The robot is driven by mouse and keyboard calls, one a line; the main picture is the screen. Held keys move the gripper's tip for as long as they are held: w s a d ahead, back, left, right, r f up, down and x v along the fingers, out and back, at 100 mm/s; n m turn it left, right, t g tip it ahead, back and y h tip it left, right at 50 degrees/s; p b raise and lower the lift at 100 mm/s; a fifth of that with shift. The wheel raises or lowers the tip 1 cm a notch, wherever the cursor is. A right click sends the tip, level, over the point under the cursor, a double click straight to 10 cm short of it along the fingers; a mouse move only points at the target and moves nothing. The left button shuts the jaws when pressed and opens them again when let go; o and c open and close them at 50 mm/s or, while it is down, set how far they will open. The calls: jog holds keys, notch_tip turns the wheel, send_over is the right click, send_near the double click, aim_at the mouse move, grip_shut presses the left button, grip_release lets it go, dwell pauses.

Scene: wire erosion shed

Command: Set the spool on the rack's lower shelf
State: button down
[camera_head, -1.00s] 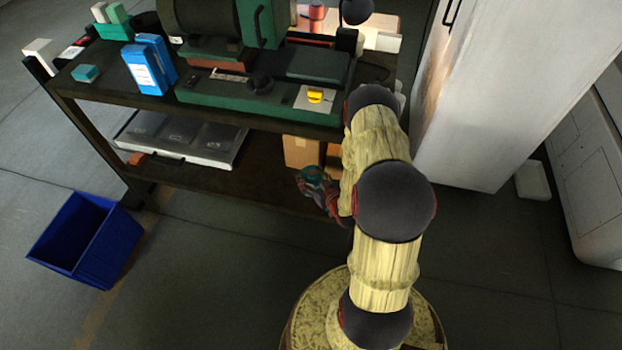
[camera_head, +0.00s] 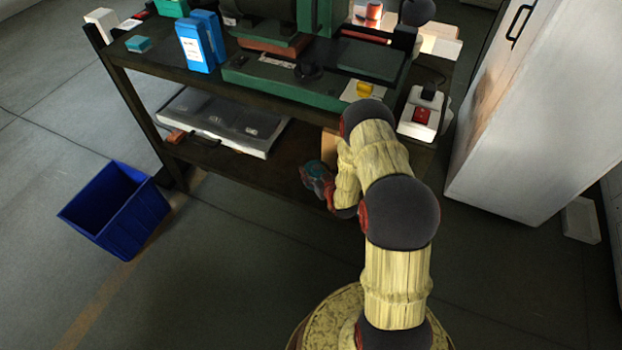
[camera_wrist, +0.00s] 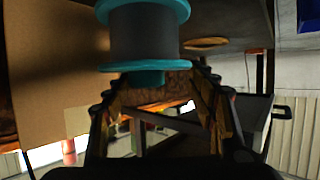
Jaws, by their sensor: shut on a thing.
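The spool (camera_wrist: 145,32) has teal flanges and a dark grey winding. My gripper (camera_wrist: 158,76) is shut on it at the teal end, and the spool juts out past the fingertips in the wrist view. I cannot tell whether the spool touches the shelf. My own arm hides part of the shelf's right end.
A grey flat case (camera_head: 221,123) lies on the lower shelf's left half. A cardboard box (camera_head: 329,147), partly hidden, stands just behind my gripper; it fills the wrist view's left (camera_wrist: 50,70). The upper deck holds a green machine (camera_head: 280,88). A blue bin (camera_head: 115,210) is on the floor.

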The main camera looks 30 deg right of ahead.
aim_at(311, 174)
jog(key=shift+w+a+f, duration=0.15)
jog(key=shift+w+f, duration=0.3)
jog(key=shift+w, duration=0.1)
jog(key=f, duration=0.1)
jog(key=f+b, duration=0.2)
jog(key=shift+w+a+f, duration=0.1)
jog(key=shift+w+f, duration=0.15)
jog(key=shift+f, duration=0.1)
jog(key=c, duration=0.7)
grip_release()
jog(key=shift+s+f, duration=0.1)
jog(key=shift+f, duration=0.05)
jog(key=shift+o, duration=0.2)
